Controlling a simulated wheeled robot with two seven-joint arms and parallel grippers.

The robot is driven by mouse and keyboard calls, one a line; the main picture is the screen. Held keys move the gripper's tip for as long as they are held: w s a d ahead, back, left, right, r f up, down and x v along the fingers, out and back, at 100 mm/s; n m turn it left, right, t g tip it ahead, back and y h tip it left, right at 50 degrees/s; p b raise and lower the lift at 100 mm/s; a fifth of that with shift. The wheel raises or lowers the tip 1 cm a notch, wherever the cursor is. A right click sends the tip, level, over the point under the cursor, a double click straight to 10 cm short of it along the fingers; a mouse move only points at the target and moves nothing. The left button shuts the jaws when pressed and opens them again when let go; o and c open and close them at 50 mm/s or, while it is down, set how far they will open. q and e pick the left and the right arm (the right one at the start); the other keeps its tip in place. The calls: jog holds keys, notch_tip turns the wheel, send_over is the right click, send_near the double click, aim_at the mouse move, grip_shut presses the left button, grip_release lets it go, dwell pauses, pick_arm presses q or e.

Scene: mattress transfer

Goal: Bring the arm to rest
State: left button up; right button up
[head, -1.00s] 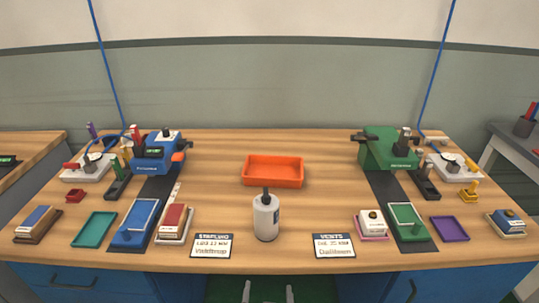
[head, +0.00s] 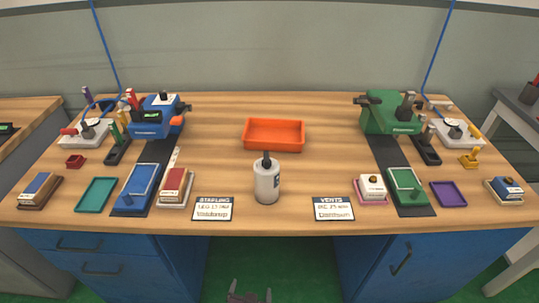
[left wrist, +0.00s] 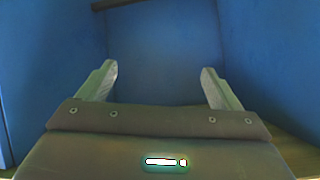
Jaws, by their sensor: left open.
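My left gripper (head: 249,294) shows at the bottom edge of the head view, low in front of the workbench (head: 330,170) and over the green floor. In the left wrist view its two pale fingers (left wrist: 160,85) stand wide apart with nothing between them. Blue surfaces fill the background there. My right gripper is in neither view.
The bench top holds an orange tray (head: 274,147), a white bottle (head: 267,183), a blue machine (head: 155,117), a green machine (head: 390,113), several small trays and pads, and two label cards. Blue cabinets (head: 400,260) flank an open knee space below the bench.

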pick_arm(q)
jog(key=s+a+f+g, duration=0.3)
jog(key=s+a+f, duration=0.2)
jog(key=s+f, duration=0.25)
jog(key=s+a+f+g, duration=0.3)
jog(key=s+a+f, duration=0.2)
jog(key=s+f, duration=0.3)
jog(key=s+a+f+g, duration=0.2)
jog(key=s+a+f, duration=0.1)
jog(key=s, duration=0.5)
jog(key=s+a+f+n+g, duration=0.1)
jog(key=s+a+f, duration=0.3)
jog(key=s, duration=0.5)
jog(key=shift+a+f+g+y, duration=0.3)
jog(key=shift+f+g, duration=0.3)
jog(key=shift+g, duration=0.2)
jog(key=shift+w, duration=0.2)
